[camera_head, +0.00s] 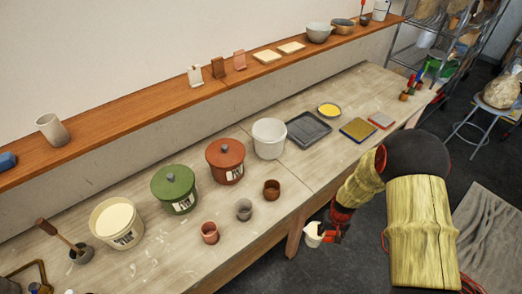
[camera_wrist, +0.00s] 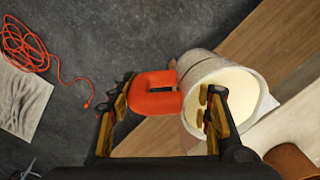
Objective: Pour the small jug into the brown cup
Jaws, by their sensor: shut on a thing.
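The small jug (camera_head: 313,235) is whitish with an orange handle. In the wrist view the jug (camera_wrist: 226,92) shows a round mouth with cream-coloured contents. My gripper (camera_head: 328,233) is shut on the jug; in the wrist view the orange handle lies between the fingers of my gripper (camera_wrist: 163,108). The jug hangs in the air just off the table's front edge, roughly upright. The brown cup (camera_head: 271,189) stands upright on the table near that edge, left of and beyond the jug. A brown rounded thing (camera_wrist: 292,161) at the wrist view's lower right is probably this cup.
A grey cup (camera_head: 244,209) and a pink cup (camera_head: 209,232) stand left of the brown cup. Behind are a white bucket (camera_head: 270,138), a red lidded pot (camera_head: 225,160) and a green one (camera_head: 174,189). The table right of the brown cup is clear.

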